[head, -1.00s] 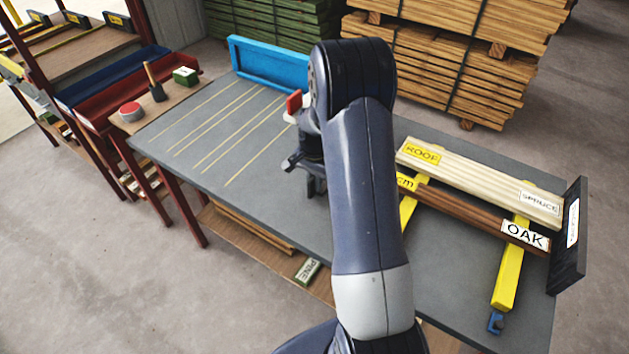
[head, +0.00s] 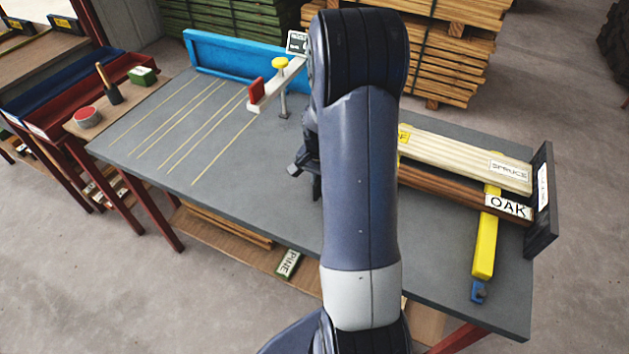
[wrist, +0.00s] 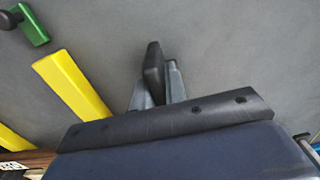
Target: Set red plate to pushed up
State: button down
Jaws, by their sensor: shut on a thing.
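The red plate (head: 256,91) stands at the near end of a white bar (head: 276,88) above the grey table, in the head view. A yellow knob (head: 279,63) and a metal post (head: 284,104) are at that bar. My gripper (head: 302,165) is over the table, nearer than the red plate and apart from it. In the wrist view my gripper (wrist: 157,92) has its grey fingers closed around a narrow dark piece (wrist: 153,70). What that piece is I cannot tell. My arm hides part of the table and the right end of the bar.
A blue fence (head: 235,55) runs along the table's back edge. Spruce (head: 465,160) and oak (head: 455,185) boards lie at right on yellow supports (head: 485,240), against a dark end stop (head: 541,200). A side stand at left holds a red-topped tin (head: 87,117). The lined table surface is clear.

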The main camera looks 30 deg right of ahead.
jog(key=c, duration=1.4)
grip_release()
jog(key=shift+c, duration=0.2)
jog(key=shift+r, duration=0.1)
notch_tip(320, 180, up, 11)
jog(key=shift+f, duration=0.15)
jog(key=shift+f, duration=0.15)
notch_tip(320, 180, down, 11)
jog(key=shift+r, duration=0.15)
jog(key=shift+w+a, duration=0.2)
jog(key=shift+w, duration=0.15)
